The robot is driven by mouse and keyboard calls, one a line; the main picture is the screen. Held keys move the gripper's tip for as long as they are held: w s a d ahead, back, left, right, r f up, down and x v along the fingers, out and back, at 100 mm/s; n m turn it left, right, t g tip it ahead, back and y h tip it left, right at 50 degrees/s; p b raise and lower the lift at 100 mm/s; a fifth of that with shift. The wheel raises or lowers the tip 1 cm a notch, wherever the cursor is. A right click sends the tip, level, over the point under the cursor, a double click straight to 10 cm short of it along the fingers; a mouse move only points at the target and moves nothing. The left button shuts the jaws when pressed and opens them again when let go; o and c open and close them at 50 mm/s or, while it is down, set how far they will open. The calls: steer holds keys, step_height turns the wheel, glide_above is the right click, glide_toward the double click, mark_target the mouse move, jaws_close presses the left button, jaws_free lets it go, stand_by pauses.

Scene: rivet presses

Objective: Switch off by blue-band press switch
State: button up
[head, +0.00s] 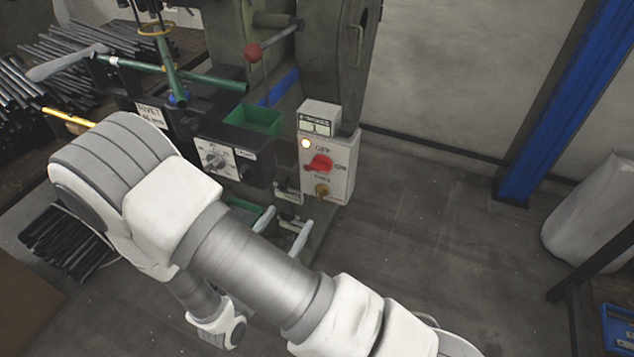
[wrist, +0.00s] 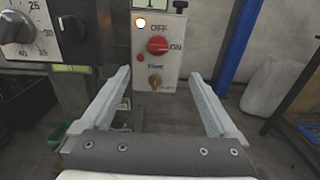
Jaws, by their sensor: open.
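The press (head: 331,68) has a blue band (head: 284,87) on its body. Its light grey switch box (head: 341,180) carries a red rotary switch (head: 320,164), with OFF marked above and ON to its right. In the wrist view the red switch (wrist: 158,45) seems to lie level, toward ON. A pale lamp (wrist: 140,23) at the box's upper left is lit. A brass-coloured knob (wrist: 154,82) sits below. My gripper (wrist: 161,76) is open and empty, its fingers either side of the lower box in the picture, apart from the switch. It also shows below the box in the head view (head: 289,214).
A dial panel (head: 218,158) and a green tray (head: 254,119) stand left of the box. A red ball lever (head: 253,52) is above. A blue post (head: 562,95) and a white sack (head: 597,213) stand at the right. The floor between is clear.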

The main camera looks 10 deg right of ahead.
steer(key=b, duration=0.3)
glide_toward(318, 169)
steer(key=x, duration=0.9)
steer(key=shift+w+d, duration=0.15)
steer(key=c, duration=1.4)
